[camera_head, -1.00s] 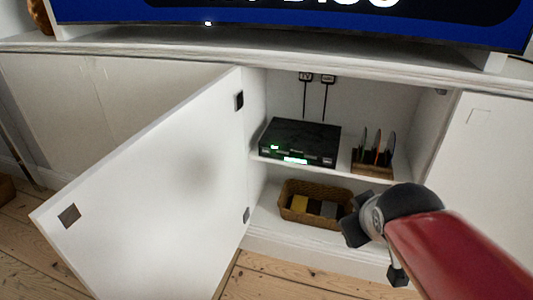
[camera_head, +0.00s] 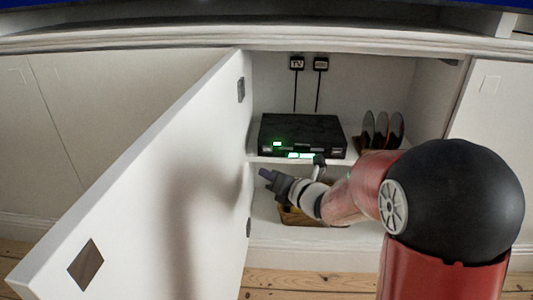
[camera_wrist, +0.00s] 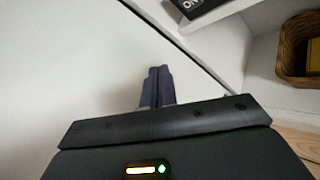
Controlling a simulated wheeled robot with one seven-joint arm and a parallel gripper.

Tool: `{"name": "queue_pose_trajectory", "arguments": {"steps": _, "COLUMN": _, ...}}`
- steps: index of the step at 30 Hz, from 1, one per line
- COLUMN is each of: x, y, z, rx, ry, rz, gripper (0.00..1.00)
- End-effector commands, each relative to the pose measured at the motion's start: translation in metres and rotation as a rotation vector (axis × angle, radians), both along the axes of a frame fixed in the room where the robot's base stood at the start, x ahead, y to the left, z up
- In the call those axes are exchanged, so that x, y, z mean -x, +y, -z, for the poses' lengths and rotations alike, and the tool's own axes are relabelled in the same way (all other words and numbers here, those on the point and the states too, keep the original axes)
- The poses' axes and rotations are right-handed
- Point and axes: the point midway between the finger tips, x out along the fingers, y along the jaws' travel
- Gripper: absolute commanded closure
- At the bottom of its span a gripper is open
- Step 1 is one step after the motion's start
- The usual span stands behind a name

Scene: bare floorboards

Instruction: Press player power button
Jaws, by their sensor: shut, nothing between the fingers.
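The black player (camera_head: 302,135) sits on the upper shelf inside the open cabinet. Green lights show on its front, at the left and along the lower edge. Its power button is too small to make out in the head view. My gripper (camera_head: 265,173) is shut and empty, below and to the left of the player's front, near the open door. In the wrist view my gripper (camera_wrist: 157,75) shows its two dark fingers together against the white door. A corner of a black thing with white letters, likely the player (camera_wrist: 195,6), shows at the top of that view.
The white cabinet door (camera_head: 150,190) stands open on the left, close to my gripper. A disc rack (camera_head: 381,132) stands right of the player. A wicker basket (camera_wrist: 293,45) is on the lower shelf, partly hidden by my arm in the head view.

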Motion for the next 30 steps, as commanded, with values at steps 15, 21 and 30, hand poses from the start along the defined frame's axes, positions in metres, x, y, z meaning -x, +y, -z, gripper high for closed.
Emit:
{"name": "queue_pose_trajectory", "arguments": {"steps": 15, "x": -0.006, "y": 0.002, "z": -0.001, "rx": 0.007, "ry": -0.015, "rz": -0.013, "gripper": 1.0}}
{"name": "queue_pose_trajectory", "arguments": {"steps": 21, "x": -0.029, "y": 0.001, "z": -0.002, "rx": 0.006, "ry": -0.013, "rz": -0.012, "gripper": 1.0}}
{"name": "queue_pose_trajectory", "arguments": {"steps": 30, "x": -0.07, "y": -0.001, "z": 0.002, "rx": 0.006, "ry": -0.015, "rz": -0.012, "gripper": 1.0}}
